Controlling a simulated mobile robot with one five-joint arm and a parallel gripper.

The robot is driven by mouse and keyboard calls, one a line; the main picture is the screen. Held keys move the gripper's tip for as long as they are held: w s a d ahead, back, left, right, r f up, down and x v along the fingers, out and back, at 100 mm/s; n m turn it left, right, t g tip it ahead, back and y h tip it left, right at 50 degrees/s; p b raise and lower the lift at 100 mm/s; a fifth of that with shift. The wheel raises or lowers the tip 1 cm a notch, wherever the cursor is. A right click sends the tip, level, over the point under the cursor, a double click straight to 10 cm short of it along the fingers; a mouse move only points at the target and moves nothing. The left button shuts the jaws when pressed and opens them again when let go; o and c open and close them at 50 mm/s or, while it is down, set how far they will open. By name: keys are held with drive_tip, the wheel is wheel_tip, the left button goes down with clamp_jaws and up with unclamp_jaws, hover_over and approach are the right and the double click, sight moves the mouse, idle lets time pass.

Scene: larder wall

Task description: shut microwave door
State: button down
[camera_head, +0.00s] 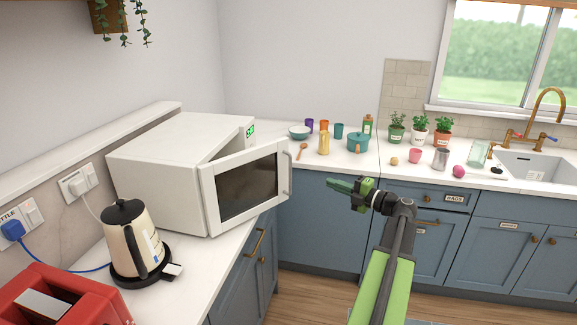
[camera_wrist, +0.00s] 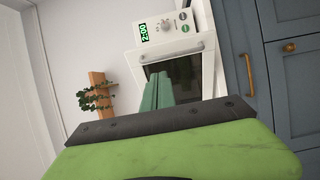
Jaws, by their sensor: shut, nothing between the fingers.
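The white microwave (camera_head: 160,150) stands on the left counter. Its door (camera_head: 212,200), a white frame around a dark window, is ajar, swung out from the body with a gap along the top. The door's handle (camera_head: 286,168) is on its right edge. My gripper (camera_head: 338,185) is shut and empty, to the right of the handle and apart from it, pointing left toward the door. In the wrist view, tilted, the green fingers (camera_wrist: 157,92) lie together in front of the door's dark window, with the handle (camera_wrist: 172,51) and the lit display (camera_wrist: 144,32) beyond.
A cream kettle (camera_head: 128,240) stands on the counter before the microwave, with a red appliance (camera_head: 70,295) nearer. Cups, bottles and potted herbs line the back counter (camera_head: 340,158). Blue cabinets (camera_head: 320,220) run below. The space between my gripper and the door looks clear.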

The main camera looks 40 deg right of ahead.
drive_tip(key=w+a, duration=0.2)
drive_tip(key=w, duration=1.1)
drive_tip(key=shift+w+a, duration=0.25)
drive_tip(key=shift+w, duration=0.15)
